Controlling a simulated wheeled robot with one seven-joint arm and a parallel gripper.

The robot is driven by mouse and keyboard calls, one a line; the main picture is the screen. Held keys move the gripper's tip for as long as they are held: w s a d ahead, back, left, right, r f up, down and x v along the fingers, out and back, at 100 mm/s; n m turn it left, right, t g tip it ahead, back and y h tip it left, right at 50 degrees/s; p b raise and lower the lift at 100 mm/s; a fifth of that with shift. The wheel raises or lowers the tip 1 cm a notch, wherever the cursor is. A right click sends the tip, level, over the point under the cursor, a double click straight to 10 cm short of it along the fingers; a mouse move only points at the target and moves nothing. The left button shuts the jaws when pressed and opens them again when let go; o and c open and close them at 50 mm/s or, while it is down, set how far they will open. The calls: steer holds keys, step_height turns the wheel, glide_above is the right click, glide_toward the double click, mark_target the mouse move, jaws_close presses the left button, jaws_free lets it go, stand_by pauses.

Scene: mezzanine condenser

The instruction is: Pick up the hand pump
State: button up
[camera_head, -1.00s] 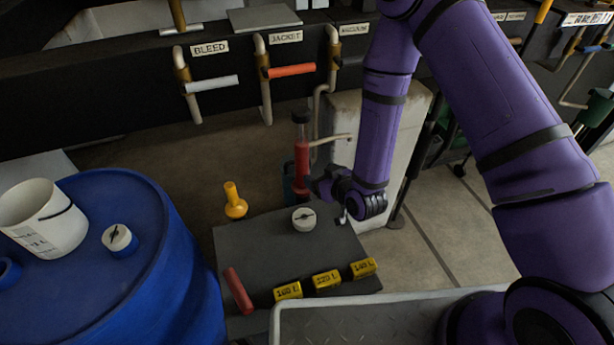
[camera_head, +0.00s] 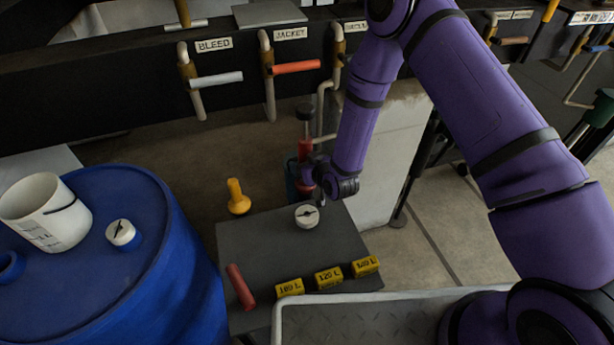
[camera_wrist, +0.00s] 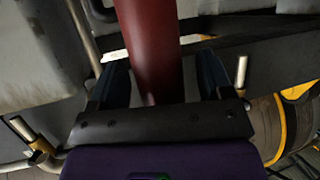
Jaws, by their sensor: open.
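The hand pump (camera_head: 304,148) is a red upright cylinder with a dark knob on top, standing behind the dark grey board. My gripper (camera_head: 312,175) is at the pump's right side in the head view and hides part of its body. In the wrist view the red pump body (camera_wrist: 150,45) passes between the two dark fingers of my gripper (camera_wrist: 162,78). The fingers are open, one on each side of it, with a gap showing on the right. The pump's lower end is mostly hidden in the head view.
A grey board (camera_head: 260,245) holds a white-capped item (camera_head: 307,216), a red handle (camera_head: 240,287) and yellow labelled blocks (camera_head: 328,278). A yellow funnel-like piece (camera_head: 237,197) stands behind it. A blue drum (camera_head: 150,270) is at left. A pale block (camera_head: 385,165) stands right of the pump.

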jaws_close()
steer(key=shift+r, duration=0.15)
stand_by(0.4)
step_height(320, 180, up, 28)
steer(key=shift+f, duration=0.1)
stand_by(0.5)
